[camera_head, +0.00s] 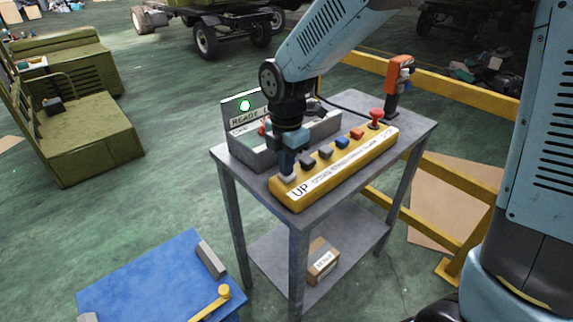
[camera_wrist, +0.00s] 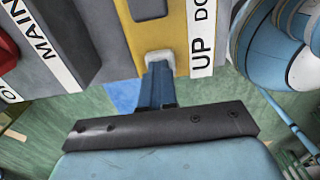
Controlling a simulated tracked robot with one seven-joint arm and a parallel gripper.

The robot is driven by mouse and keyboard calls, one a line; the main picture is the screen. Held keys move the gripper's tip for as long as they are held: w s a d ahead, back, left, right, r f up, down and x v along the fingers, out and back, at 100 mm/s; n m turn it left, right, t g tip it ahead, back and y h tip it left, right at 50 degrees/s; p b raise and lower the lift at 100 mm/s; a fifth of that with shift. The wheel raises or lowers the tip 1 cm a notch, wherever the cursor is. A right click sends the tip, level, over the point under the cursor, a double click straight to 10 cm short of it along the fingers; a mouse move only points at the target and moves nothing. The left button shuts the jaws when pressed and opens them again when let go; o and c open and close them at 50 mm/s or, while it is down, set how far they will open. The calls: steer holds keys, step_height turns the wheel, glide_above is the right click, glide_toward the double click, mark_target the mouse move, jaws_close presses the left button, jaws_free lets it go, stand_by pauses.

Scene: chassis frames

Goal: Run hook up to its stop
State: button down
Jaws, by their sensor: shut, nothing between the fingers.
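A yellow control pendant (camera_head: 340,171) lies on the grey metal table, with a row of several buttons and a red mushroom knob (camera_head: 376,115) at its far end. The white button (camera_head: 288,178) beside the "UP" label is at its near end. My gripper (camera_head: 288,172) is shut and empty, pointing down with its fingertips at this white button. In the wrist view the blue fingers (camera_wrist: 158,88) meet the edge of the white button (camera_wrist: 159,58), and they seem to touch it. Whether the button is pressed in cannot be told. The hook is not in view.
A grey box (camera_head: 252,150) with a "READY" sign, a lit green lamp (camera_head: 245,105) and a red switch stands behind the pendant. An orange tool (camera_head: 398,80) stands at the table's far corner. A blue surface (camera_head: 150,275) lies front left; yellow rails (camera_head: 440,90) run behind.

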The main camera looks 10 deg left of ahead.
step_height(320, 180, up, 14)
steer(key=shift+f, duration=0.15)
stand_by(0.8)
steer(key=s+d+r+m+t, duration=0.1)
steer(key=s+d+m+t, duration=0.1)
steer(key=d+m, duration=0.7)
steer(key=s+d+r+m+t, duration=0.1)
steer(key=s+d+m, duration=0.4)
steer(key=d+m, duration=0.4)
steer(key=s+d+r+m+t, duration=0.2)
steer(key=s+d+m, duration=0.1)
steer(key=d+m, duration=0.7)
steer(key=d, duration=0.3)
steer(key=shift+s+d+t, duration=0.2)
steer(key=shift+s+t, duration=0.1)
steer(key=shift+s, duration=0.1)
steer(key=shift+a, duration=0.15)
